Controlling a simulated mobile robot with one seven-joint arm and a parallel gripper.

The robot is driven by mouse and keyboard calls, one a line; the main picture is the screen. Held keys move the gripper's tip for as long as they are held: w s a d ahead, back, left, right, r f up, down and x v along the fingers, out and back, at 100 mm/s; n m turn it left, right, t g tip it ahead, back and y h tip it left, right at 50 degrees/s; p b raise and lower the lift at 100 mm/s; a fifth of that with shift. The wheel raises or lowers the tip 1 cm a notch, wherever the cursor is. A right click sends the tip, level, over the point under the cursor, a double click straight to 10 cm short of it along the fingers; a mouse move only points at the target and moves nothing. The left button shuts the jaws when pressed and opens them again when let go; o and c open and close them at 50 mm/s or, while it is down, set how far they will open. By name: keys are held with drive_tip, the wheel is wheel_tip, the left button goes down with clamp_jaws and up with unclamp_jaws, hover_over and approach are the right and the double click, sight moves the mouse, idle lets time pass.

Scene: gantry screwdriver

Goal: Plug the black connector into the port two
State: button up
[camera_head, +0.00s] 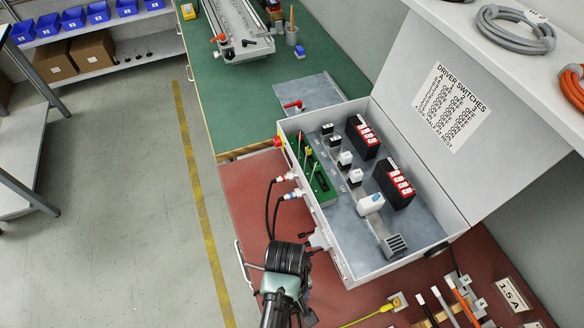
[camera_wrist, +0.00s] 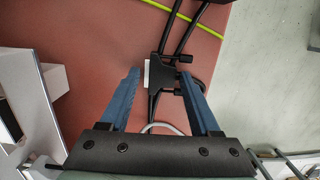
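My gripper (camera_wrist: 160,74) is open, its two blue fingers apart above the red bench. Between the fingertips, in the wrist view, is a dark piece (camera_wrist: 170,74) with black cables leading up from it, near the right finger; it looks like the black connector, but I cannot tell whether it touches the finger. In the head view my wrist (camera_head: 286,262) hides the fingers and this piece. Two black cables with pale plugs, an upper plug (camera_head: 286,177) and a lower plug (camera_head: 293,194), are at the left wall of the open grey box (camera_head: 337,245). Port two cannot be made out.
The box lid (camera_head: 455,120) stands open with a switch table. A yellow cable (camera_head: 362,318) and tools lie at the bottom right of the red bench (camera_head: 235,175). A green bench (camera_head: 215,90) is behind. Open floor (camera_head: 130,200) lies left.

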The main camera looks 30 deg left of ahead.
drive_tip(key=shift+o, duration=1.2)
drive_tip(key=shift+r, duration=0.1)
wheel_tip(320, 180, up, 13)
drive_tip(key=w+a+p, duration=0.1)
drive_tip(key=p, duration=0.1)
drive_tip(key=shift+a, duration=0.15)
